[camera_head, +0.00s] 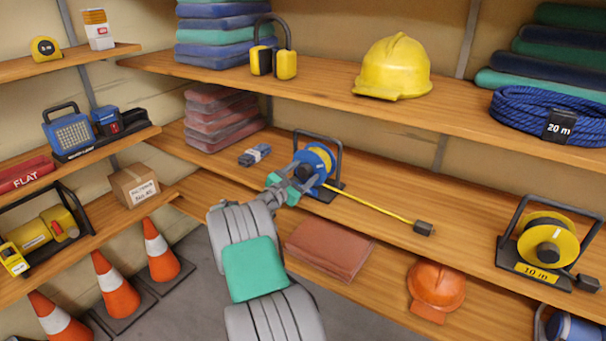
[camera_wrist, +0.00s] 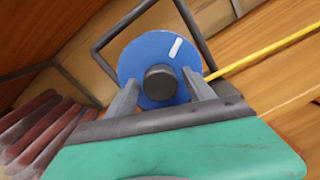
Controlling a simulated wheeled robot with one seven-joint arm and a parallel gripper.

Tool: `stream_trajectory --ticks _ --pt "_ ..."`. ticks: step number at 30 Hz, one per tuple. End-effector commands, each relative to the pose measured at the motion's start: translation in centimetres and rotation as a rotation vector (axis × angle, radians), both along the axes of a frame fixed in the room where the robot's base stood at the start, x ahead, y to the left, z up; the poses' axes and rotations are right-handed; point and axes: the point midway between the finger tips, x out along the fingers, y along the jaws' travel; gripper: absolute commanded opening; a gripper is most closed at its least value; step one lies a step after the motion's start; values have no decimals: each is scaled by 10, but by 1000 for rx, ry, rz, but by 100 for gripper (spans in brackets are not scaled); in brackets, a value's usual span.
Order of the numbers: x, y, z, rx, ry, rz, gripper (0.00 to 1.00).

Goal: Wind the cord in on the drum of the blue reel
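The blue reel (camera_head: 317,163) stands upright in its dark frame on the middle shelf, in the centre of the head view. Its yellow cord (camera_head: 371,205) runs out to the right along the shelf and ends in a dark plug (camera_head: 424,228). In the wrist view the blue disc of the reel (camera_wrist: 150,52) faces me, with a dark hub knob (camera_wrist: 160,83) and a white mark. My gripper (camera_head: 296,172) is at the reel's front. In the wrist view its fingers (camera_wrist: 160,92) are apart, one on each side of the knob. I cannot tell whether they touch it.
A yellow reel marked 10 m (camera_head: 548,245) stands further right on the same shelf. A small grey-blue item (camera_head: 255,155) lies left of the blue reel. A yellow helmet (camera_head: 394,68) sits on the shelf above. A brown folded sheet (camera_head: 329,248) and an orange helmet (camera_head: 436,287) lie below.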

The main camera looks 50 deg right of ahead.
Motion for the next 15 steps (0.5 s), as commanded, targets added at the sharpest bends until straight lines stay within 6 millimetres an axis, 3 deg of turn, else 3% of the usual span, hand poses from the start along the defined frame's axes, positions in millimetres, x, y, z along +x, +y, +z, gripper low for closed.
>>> stream_trajectory --ticks 15 --pt "0 0 0 0 -1 -1 19"
